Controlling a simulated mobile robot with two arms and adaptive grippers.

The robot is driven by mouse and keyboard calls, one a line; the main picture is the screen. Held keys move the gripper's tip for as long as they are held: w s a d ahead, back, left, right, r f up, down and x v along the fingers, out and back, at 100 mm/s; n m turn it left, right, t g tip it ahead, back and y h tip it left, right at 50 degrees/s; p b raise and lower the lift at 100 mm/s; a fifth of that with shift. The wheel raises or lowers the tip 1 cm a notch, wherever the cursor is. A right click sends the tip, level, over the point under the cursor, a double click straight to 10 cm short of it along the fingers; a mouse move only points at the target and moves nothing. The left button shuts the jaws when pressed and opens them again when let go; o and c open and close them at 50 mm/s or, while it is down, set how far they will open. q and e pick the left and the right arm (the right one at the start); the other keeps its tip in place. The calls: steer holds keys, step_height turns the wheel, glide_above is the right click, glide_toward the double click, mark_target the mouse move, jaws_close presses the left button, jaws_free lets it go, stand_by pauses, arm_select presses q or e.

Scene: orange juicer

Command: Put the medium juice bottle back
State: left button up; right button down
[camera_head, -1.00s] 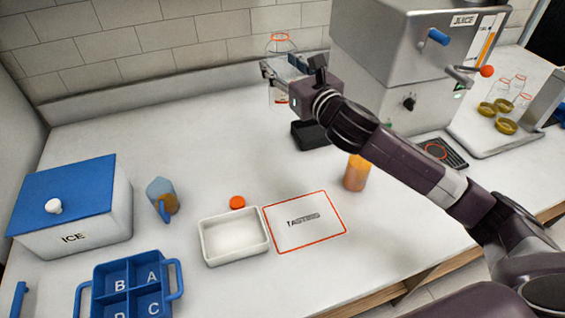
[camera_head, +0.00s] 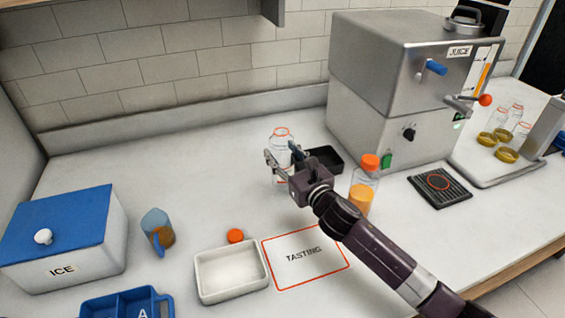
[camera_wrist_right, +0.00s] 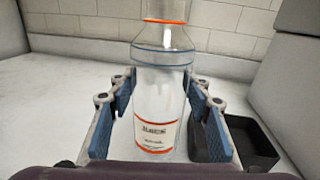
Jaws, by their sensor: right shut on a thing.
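A clear, empty bottle (camera_head: 281,141) with an orange rim and a white, orange-edged label is held upright by my right gripper (camera_head: 281,166), near the back of the counter. In the right wrist view the bottle (camera_wrist_right: 158,105) stands between the blue finger pads of the gripper (camera_wrist_right: 158,110). I cannot tell if its base touches the counter. Another bottle (camera_head: 361,197), with an orange cap and orange juice inside, stands to the right, partly hidden by my right arm. My left gripper is out of view.
A black tray (camera_head: 325,158) lies just right of the held bottle; the juicer (camera_head: 375,120) stands behind it. A white tray (camera_head: 228,292), loose orange cap (camera_head: 235,236), tasting mat (camera_head: 305,258), jug (camera_head: 157,226) and ice box (camera_head: 70,240) are in front and left. The back-left counter is clear.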

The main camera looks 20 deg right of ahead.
steer(key=shift+f, duration=1.35)
steer(key=c, duration=1)
jaws_free()
steer(key=shift+f, duration=0.1)
steer(key=shift+s, duration=0.2)
steer(key=s, duration=0.3)
steer(key=s+d+b, duration=0.1)
steer(key=s, duration=0.3)
steer(key=s+d, duration=0.1)
steer(key=s, duration=0.3)
steer(key=shift+s+r, duration=0.2)
steer(key=shift+r, duration=0.1)
